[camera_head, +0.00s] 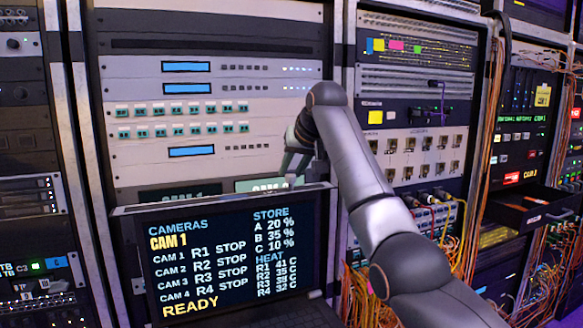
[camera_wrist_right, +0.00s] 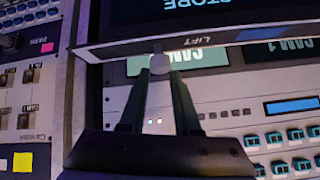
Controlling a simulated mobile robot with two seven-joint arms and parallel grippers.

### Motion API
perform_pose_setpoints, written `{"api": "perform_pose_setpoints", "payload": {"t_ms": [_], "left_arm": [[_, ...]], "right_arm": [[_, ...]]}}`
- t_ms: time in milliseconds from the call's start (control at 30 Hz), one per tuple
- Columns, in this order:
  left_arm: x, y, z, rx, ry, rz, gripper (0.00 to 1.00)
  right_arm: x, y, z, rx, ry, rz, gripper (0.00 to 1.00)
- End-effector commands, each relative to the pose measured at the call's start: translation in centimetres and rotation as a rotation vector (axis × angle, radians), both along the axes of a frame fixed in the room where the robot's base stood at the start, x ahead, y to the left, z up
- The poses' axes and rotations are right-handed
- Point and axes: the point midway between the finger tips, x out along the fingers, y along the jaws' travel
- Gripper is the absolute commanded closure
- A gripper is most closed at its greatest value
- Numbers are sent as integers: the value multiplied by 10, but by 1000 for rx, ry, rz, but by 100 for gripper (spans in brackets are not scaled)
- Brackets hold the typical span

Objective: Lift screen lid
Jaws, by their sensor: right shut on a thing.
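The screen lid (camera_head: 240,250) stands raised, facing me, low in the middle of the head view. It shows camera, store and heat text with "READY". My right gripper (camera_head: 291,178) is at the lid's top edge, right of its middle. In the right wrist view, the gripper (camera_wrist_right: 160,82) is shut on a small pale tab (camera_wrist_right: 159,63) at the lid's edge (camera_wrist_right: 240,36), beside the word "LIFT". Part of the tab is hidden between the fingers. My left gripper is not in view.
A rack of grey panels (camera_head: 210,75) with several switches stands behind the lid. Orange cables (camera_head: 370,295) hang at the lower right. An open drawer (camera_head: 530,208) juts out at the right. My right arm covers part of the middle rack.

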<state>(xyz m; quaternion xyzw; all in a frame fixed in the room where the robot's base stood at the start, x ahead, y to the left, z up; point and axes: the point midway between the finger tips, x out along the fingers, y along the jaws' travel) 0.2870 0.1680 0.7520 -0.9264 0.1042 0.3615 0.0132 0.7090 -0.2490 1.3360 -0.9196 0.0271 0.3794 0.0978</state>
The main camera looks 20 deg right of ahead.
Motion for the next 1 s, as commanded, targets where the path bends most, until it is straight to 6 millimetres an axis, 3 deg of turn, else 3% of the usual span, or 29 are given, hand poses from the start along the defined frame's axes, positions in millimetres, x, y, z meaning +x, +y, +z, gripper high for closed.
{"api": "perform_pose_setpoints", "payload": {"t_ms": [400, 433, 600, 700, 1000], "left_arm": [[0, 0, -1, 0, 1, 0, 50], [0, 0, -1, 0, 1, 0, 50], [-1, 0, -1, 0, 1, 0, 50], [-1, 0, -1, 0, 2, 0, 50], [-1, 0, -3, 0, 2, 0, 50]], "right_arm": [[-1, 5, -7, 5, 19, 10, 100], [-1, 5, -7, 4, 20, 9, 65], [-1, 4, -6, 3, 17, 6, 46], [-1, 3, -5, 3, 15, 5, 38], [-4, 1, 0, 2, 8, 2, 38]]}}
